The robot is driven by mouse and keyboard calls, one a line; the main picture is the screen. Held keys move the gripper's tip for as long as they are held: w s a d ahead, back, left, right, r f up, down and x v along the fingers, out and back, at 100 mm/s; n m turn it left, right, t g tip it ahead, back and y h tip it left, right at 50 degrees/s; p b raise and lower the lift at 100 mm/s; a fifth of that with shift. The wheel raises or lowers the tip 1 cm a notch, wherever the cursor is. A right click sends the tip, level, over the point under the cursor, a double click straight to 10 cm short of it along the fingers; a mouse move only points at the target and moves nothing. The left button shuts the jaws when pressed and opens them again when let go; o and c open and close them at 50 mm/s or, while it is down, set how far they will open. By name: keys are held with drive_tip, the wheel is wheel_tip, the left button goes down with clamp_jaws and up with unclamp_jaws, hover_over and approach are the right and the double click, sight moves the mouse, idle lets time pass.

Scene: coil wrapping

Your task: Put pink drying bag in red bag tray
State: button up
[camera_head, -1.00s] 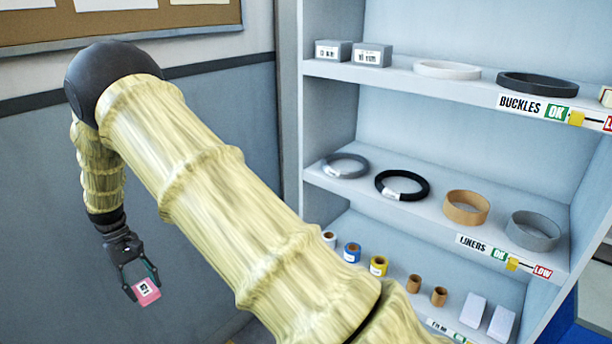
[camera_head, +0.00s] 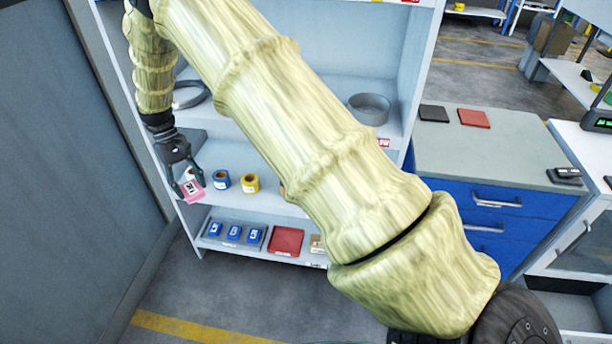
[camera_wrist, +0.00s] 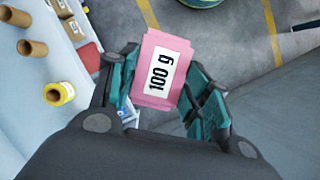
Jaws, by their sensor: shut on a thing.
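The pink drying bag (camera_head: 193,190) has a white label, which reads "100 g" in the wrist view (camera_wrist: 162,70). My gripper (camera_head: 188,187) is shut on it, with a finger on either side, and holds it in front of the left end of the roll shelf. The flat red tray (camera_head: 286,241) lies on the lowest visible shelf, below and to the right of the bag. It looks empty. My gripper is apart from it.
Left of the red tray, a grey tray (camera_head: 212,229) holds several blue labelled bags. Blue (camera_head: 221,180) and yellow (camera_head: 250,183) rolls stand on the shelf above. A dark wall (camera_head: 60,150) is at left. Another red flat item (camera_head: 473,118) lies on the grey-topped cabinet.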

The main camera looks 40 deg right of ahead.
drive_tip(key=s+d+f+n+b, duration=0.15)
drive_tip(key=s+f+b, duration=0.25)
drive_tip(key=f+b, duration=0.7)
drive_tip(key=s+d+f+b, duration=0.2)
drive_tip(key=s+f+b, duration=0.2)
drive_tip(key=f+b, duration=0.65)
drive_tip(key=s+d+f+b, duration=0.2)
drive_tip(key=s+f+b, duration=0.2)
drive_tip(key=f+b, duration=0.65)
drive_tip(key=d+f+n+t+h+b, duration=0.3)
drive_tip(key=d+f+n+t+h, duration=0.2)
drive_tip(key=d+f+n, duration=1.5)
drive_tip(key=n+t+y+b, duration=0.1)
drive_tip(key=n+t+b, duration=0.2)
drive_tip(key=n, duration=0.2)
hover_over(285, 250)
drive_tip(key=shift+m, duration=0.25)
wheel_tip(285, 250, down, 8)
drive_tip(key=shift+f, duration=0.1)
drive_tip(key=shift+w+g+y, duration=0.1)
drive_tip(key=shift+g+y, duration=0.2)
